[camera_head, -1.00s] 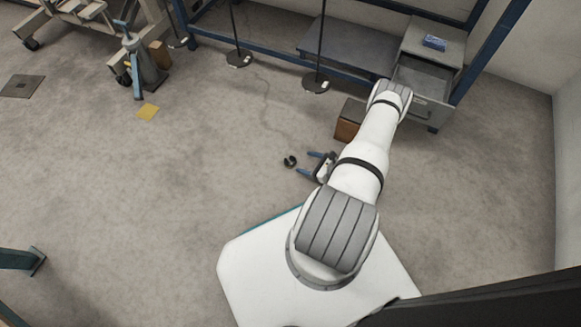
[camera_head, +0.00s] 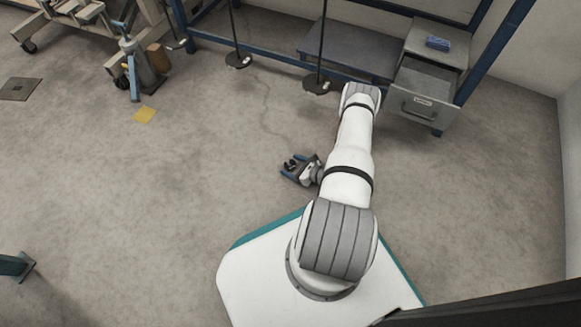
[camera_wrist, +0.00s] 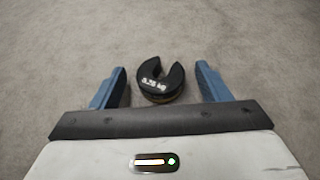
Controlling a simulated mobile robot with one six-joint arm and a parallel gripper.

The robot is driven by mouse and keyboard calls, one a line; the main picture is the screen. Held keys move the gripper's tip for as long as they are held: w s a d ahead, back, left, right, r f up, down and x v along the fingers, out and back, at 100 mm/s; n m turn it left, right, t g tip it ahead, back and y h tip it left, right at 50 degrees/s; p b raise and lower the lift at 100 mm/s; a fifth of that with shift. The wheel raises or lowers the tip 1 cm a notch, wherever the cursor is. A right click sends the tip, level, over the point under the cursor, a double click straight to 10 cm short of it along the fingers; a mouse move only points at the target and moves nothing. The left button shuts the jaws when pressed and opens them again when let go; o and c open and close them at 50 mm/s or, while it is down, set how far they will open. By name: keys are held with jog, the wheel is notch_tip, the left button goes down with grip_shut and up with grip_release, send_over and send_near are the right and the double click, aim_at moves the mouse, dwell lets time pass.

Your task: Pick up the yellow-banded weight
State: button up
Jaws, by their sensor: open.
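The weight (camera_wrist: 160,90) is a dark, C-shaped slotted disc lying on the floor, with pale markings on top and a thin yellowish band along its lower edge. In the wrist view it sits between the two blue fingers of my gripper (camera_wrist: 161,72), its slot facing away, with a gap on each side. My gripper is open and empty. In the head view my gripper (camera_head: 289,168) is low over the floor left of my arm, and the dark weight (camera_head: 289,163) shows partly at its fingers.
A grey cabinet with an open drawer (camera_head: 422,103) stands at the right, with a blue box (camera_head: 437,43) on top. Poles on round black bases (camera_head: 317,85) stand by a blue rack. The left floor is mostly clear.

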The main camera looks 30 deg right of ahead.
jog(key=shift+c, duration=0.3)
jog(key=c, duration=1.1)
